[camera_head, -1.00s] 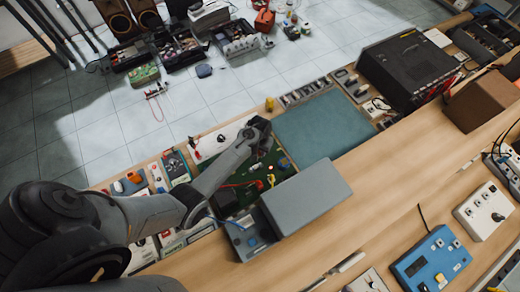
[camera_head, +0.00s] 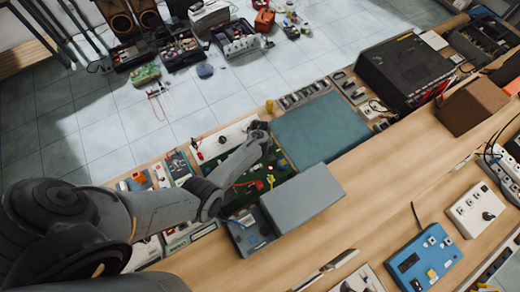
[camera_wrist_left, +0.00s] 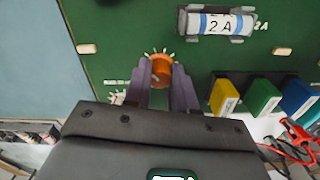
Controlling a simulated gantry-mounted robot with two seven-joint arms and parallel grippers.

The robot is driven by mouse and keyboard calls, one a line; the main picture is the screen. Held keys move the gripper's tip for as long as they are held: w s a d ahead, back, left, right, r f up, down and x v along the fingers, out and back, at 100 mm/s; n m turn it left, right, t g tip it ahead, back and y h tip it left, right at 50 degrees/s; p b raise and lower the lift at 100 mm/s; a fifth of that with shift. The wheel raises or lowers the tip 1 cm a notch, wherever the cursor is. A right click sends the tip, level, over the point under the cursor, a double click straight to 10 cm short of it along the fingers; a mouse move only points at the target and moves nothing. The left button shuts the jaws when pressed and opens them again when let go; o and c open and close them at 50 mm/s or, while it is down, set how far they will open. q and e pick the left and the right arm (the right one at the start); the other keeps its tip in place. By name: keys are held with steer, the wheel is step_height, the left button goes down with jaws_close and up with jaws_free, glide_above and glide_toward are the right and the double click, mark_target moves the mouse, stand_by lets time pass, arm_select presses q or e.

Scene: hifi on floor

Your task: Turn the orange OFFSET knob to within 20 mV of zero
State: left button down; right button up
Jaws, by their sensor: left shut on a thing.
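The orange OFFSET knob (camera_wrist_left: 161,68) stands on a green circuit board (camera_wrist_left: 115,45) in the left wrist view, with white tick marks around it. My left gripper (camera_wrist_left: 162,78) is shut on the knob, one finger on each side. In the head view my left gripper (camera_head: 258,130) is over the far part of the same board (camera_head: 285,177), and my arm hides much of the board and the knob. I cannot make out any voltage reading. My right gripper is not in view.
A 2 A fuse (camera_wrist_left: 217,23) and yellow (camera_wrist_left: 224,97), green (camera_wrist_left: 260,97) and blue blocks sit beside the knob. Red leads (camera_wrist_left: 296,138) lie nearby. A grey box (camera_head: 302,198) is close to my forearm. A blue-green mat (camera_head: 320,128) lies clear to the right.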

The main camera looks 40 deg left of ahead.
arm_select(q)
steer(key=shift+n, duration=1.1)
steer(key=c, duration=0.9)
jaws_free()
step_height(320, 180, up, 11)
steer(key=p, duration=0.3)
steer(key=shift+f, duration=0.1)
